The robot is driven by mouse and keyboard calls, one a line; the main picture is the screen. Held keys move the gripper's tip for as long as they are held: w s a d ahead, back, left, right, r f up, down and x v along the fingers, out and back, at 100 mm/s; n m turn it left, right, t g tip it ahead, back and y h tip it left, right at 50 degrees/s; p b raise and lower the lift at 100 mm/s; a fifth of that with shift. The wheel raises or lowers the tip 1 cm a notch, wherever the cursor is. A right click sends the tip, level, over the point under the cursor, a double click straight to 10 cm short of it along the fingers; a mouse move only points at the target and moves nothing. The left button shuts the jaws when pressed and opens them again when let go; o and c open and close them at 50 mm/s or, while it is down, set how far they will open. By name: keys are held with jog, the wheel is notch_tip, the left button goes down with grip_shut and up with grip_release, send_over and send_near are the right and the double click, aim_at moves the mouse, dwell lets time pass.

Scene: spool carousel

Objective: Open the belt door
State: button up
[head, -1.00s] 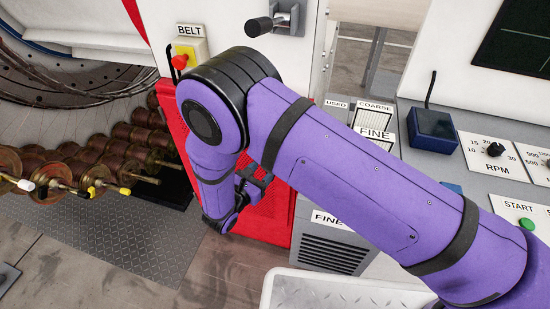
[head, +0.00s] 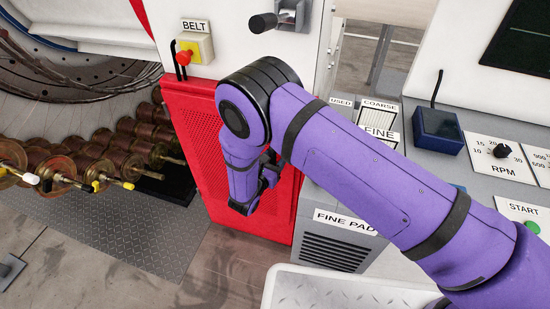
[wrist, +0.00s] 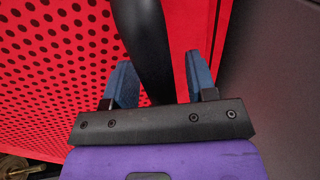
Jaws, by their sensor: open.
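The belt door is the red perforated panel (head: 205,135) below the BELT sign in the head view, and it looks closed. It fills the left and middle of the wrist view (wrist: 50,70). A black bar handle (wrist: 143,35) on the door runs between my two blue fingertips in the wrist view. My gripper (wrist: 160,70) is open, with one finger on each side of the bar and gaps visible. In the head view my gripper (head: 269,174) is in front of the door's right part, and my arm hides the handle and fingertips.
A yellow box with a red button (head: 186,57) sits above the door under the BELT sign (head: 195,26). Copper spools (head: 110,155) stand at the left. A grey FINE PAD bin (head: 340,235) and a control desk (head: 505,165) are at the right. Floor in front is clear.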

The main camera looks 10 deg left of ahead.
jog(key=shift+w+d, duration=0.15)
jog(key=shift+w, duration=0.25)
jog(key=shift+c, duration=0.3)
jog(key=shift+s, duration=0.1)
grip_shut()
